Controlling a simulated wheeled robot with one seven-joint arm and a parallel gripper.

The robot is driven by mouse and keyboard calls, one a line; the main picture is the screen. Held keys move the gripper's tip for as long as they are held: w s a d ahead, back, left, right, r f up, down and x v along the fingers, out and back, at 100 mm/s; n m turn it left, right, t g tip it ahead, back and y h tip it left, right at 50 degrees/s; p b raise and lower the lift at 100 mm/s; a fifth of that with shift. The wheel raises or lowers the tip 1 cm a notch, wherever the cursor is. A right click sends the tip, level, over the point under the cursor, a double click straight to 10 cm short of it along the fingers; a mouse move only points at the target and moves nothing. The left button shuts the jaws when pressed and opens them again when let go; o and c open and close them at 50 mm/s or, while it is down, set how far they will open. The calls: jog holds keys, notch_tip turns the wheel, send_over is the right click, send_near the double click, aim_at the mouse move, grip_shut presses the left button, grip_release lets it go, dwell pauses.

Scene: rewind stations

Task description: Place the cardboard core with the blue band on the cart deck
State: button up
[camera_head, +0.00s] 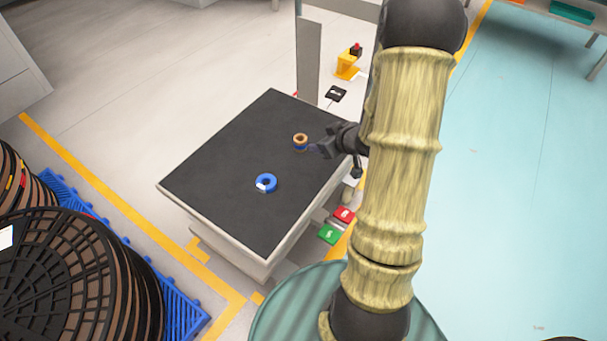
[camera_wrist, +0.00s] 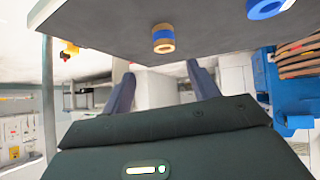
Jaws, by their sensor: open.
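The cardboard core with the blue band (camera_head: 300,141) stands on the dark cart deck (camera_head: 235,150), near its right edge. In the wrist view, which looks upside down, the core (camera_wrist: 163,40) shows on the deck (camera_wrist: 110,25) with its brown rim and blue band. My gripper (camera_head: 318,150) is open and empty at the right of the core, with its fingers toward it. In the wrist view my two fingers (camera_wrist: 162,88) are spread wide, and the core lies beyond their tips, apart from them. Whether any finger touches the core is hard to tell in the head view.
A blue ring (camera_head: 266,183) with a white label lies on the deck nearer the front. Large dark reels (camera_head: 65,270) on a blue pallet (camera_head: 180,300) stand at lower left. Red and green tags (camera_head: 330,235) are at the cart's right side. Most of the deck is clear.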

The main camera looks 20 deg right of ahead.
jog(key=s+a+r+m+g+h, duration=0.1)
jog(key=s+a+r+m+g, duration=0.1)
jog(key=s+a, duration=0.5)
jog(key=s+a+r+m+g+h, duration=0.1)
jog(key=s+a+r+g, duration=0.4)
jog(key=s, duration=0.4)
jog(key=a+r, duration=0.1)
jog(key=a, duration=0.1)
jog(key=shift+s+a+m, duration=0.15)
jog(key=shift+a+m, duration=0.25)
jog(key=shift+r, duration=0.1)
jog(key=p+v, duration=0.2)
jog(key=w+p+v, duration=0.1)
jog(key=p+v, duration=0.2)
jog(key=shift+r+p, duration=0.25)
jog(key=shift+p, duration=0.05)
